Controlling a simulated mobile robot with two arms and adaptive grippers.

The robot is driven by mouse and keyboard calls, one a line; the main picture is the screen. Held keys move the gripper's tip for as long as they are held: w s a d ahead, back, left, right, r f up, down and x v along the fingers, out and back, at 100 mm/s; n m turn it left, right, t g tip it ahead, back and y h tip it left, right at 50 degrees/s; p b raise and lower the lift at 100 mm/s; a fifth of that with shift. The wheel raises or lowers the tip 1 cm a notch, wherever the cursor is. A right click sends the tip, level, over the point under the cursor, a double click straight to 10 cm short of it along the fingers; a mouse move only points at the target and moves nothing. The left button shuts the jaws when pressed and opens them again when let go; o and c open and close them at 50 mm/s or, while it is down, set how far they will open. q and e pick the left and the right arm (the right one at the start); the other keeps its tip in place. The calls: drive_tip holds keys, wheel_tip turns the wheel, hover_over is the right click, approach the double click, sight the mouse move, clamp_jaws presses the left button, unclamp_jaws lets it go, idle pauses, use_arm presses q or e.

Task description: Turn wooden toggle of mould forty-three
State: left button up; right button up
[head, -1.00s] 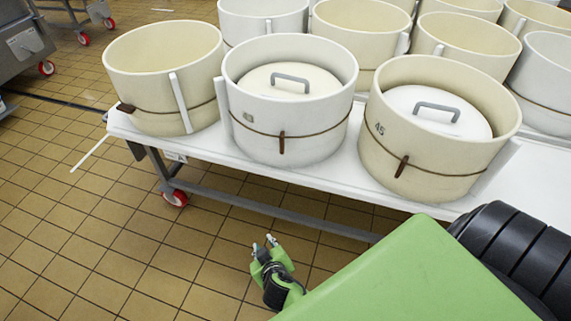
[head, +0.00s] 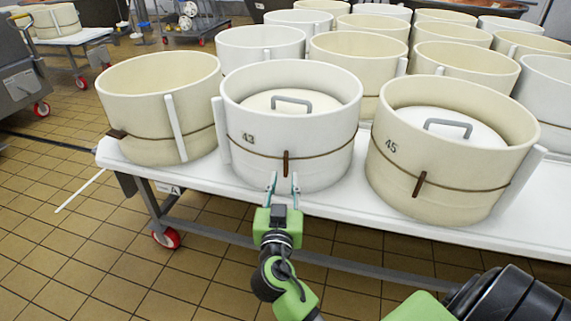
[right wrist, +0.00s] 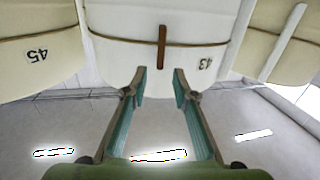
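Mould forty-three (head: 315,150) is a white round mould marked 43, standing near the front edge of the table with a lidded top. A brown cord runs around it, and its wooden toggle (head: 286,163) hangs upright on the front. The toggle also shows in the right wrist view (right wrist: 162,47), upside down with the number. My right gripper (head: 284,183) is just below and in front of the toggle, fingers apart and empty. In the right wrist view my fingertips (right wrist: 159,72) point at the toggle with a gap between them. My left gripper is not seen.
Mould 45 (head: 440,165), cream with a lid and its own toggle, stands close on the right. An open cream mould (head: 150,125) stands on the left. More moulds fill the white table (head: 330,205) behind.

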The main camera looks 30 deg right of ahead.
sight(286, 163)
drive_tip(key=x, duration=0.7)
drive_tip(key=shift+w, duration=0.1)
clamp_jaws()
